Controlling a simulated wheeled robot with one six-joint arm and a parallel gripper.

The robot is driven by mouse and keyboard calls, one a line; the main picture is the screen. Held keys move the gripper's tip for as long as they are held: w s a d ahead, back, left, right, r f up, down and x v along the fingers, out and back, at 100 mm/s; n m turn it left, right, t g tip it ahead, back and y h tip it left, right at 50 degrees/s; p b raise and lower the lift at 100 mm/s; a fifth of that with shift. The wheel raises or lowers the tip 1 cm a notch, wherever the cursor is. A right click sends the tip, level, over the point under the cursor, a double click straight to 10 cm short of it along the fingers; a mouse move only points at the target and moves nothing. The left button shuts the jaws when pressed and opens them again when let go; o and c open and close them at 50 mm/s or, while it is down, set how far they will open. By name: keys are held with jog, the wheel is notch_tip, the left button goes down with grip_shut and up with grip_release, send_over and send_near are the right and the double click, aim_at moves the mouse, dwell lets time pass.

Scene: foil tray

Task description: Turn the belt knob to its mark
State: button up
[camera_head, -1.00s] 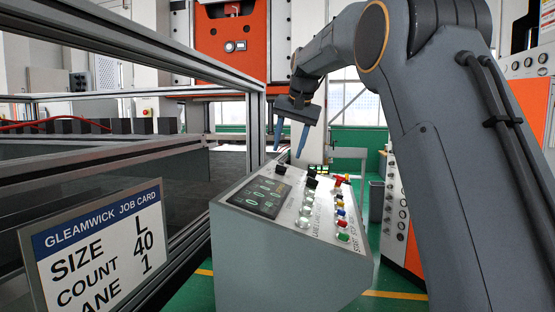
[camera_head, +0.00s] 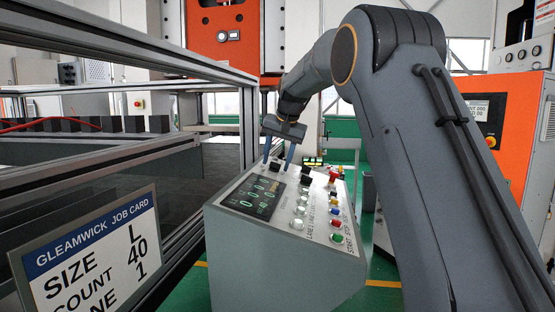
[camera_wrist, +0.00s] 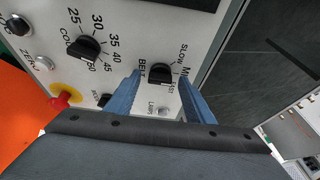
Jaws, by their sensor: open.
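The belt knob (camera_wrist: 159,73) is a black knob on the pale panel, with BELT, SLOW and FAST printed around it; the middle word is partly hidden. Where its pointer aims is too small to tell. My gripper (camera_wrist: 160,77) is open, its two blue fingers on either side of the knob in the wrist view, with a gap showing on both sides. In the head view my gripper (camera_head: 277,158) points down at the back of the sloped control panel (camera_head: 262,247), just over the black belt knob (camera_head: 275,167). Contact cannot be told.
The count knob (camera_wrist: 87,48) and a red mushroom button (camera_wrist: 62,101) on yellow sit left of the belt knob. A dark screen (camera_head: 262,193) and several coloured buttons share the panel. A metal frame (camera_head: 150,52) and a job card (camera_head: 95,255) stand to the left.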

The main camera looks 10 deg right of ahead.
jog(key=c, duration=1)
jog(key=shift+c, duration=0.2)
jog(key=shift+n, duration=0.3)
jog(key=n+b, duration=0.1)
jog(key=n+y+b, duration=0.1)
jog(key=n+b, duration=0.1)
jog(key=n, duration=0.1)
jog(key=shift+d+f+y+b, duration=0.1)
jog(key=shift+d+y+b, duration=0.15)
jog(key=shift+y+b, duration=0.15)
jog(key=shift+d+n+y+b, duration=0.1)
jog(key=shift+n+y+b, duration=0.5)
jog(key=shift+n, duration=0.8)
jog(key=shift+n+y+b, duration=0.4)
jog(key=shift+n+b, duration=0.4)
jog(key=shift+n, duration=0.6)
jog(key=o, duration=1)
